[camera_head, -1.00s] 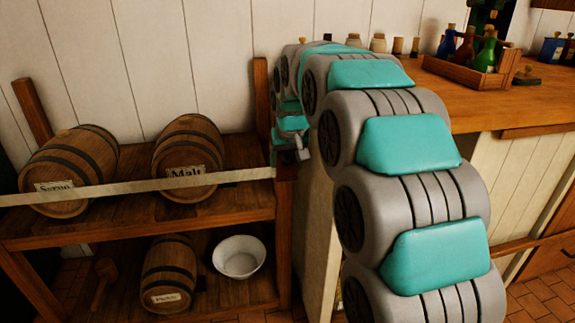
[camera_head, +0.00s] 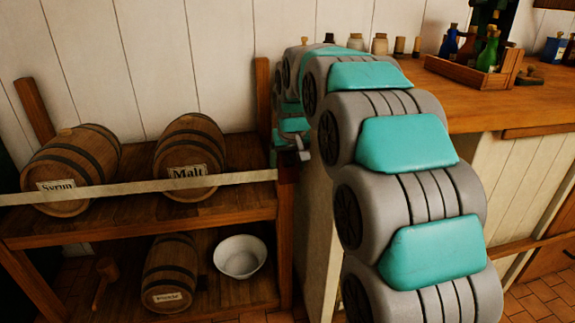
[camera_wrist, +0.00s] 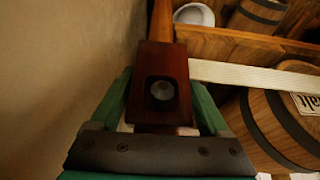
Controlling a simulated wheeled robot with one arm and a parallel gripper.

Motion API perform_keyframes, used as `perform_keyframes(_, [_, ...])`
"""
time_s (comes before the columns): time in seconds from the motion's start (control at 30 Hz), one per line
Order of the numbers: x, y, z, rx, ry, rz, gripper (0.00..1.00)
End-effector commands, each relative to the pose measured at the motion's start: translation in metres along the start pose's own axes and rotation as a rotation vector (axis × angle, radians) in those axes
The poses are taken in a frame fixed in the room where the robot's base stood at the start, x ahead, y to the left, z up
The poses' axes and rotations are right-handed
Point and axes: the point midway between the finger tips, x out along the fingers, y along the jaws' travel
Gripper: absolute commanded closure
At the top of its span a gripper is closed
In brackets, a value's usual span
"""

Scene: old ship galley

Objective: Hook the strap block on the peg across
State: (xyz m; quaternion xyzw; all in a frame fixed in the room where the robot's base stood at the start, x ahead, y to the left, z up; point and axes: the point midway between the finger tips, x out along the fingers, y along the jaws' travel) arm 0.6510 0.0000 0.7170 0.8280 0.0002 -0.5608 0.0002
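The strap block (camera_wrist: 158,60) is a dark red-brown piece with a hole, at the right end of a pale strap (camera_head: 130,189). It sits against the rack's right front post, and the strap runs straight across the rack front. In the wrist view a round grey peg end (camera_wrist: 162,90) shows inside the block's hole. My gripper (camera_wrist: 160,100) has its green fingers on either side of the block. Whether they press on it is not clear. In the head view the block (camera_head: 287,172) is small and dark below my gripper (camera_head: 294,150), partly hidden by my arm.
Syrup (camera_head: 75,165) and Malt (camera_head: 190,155) barrels lie on the upper shelf behind the strap. A smaller barrel (camera_head: 170,270) and a white bowl (camera_head: 240,257) are below. A counter (camera_head: 500,105) with a bottle crate (camera_head: 470,72) stands right.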

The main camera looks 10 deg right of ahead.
Motion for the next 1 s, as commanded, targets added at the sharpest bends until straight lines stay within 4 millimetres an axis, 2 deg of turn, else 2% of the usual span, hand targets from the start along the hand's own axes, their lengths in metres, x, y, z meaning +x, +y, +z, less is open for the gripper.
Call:
perform_keyframes(0.03, [0.000,0.000,0.000,0.000,0.000,0.000,0.13])
perform_keyframes(0.17, [0.000,0.000,0.000,0.000,0.000,0.000,0.00])
perform_keyframes(0.53, [-0.005,0.000,0.000,0.000,0.001,0.000,0.00])
perform_keyframes(0.67, [-0.019,0.000,0.000,0.000,0.002,0.000,0.00])
perform_keyframes(1.0, [-0.070,0.000,0.000,0.000,0.001,0.000,0.00])
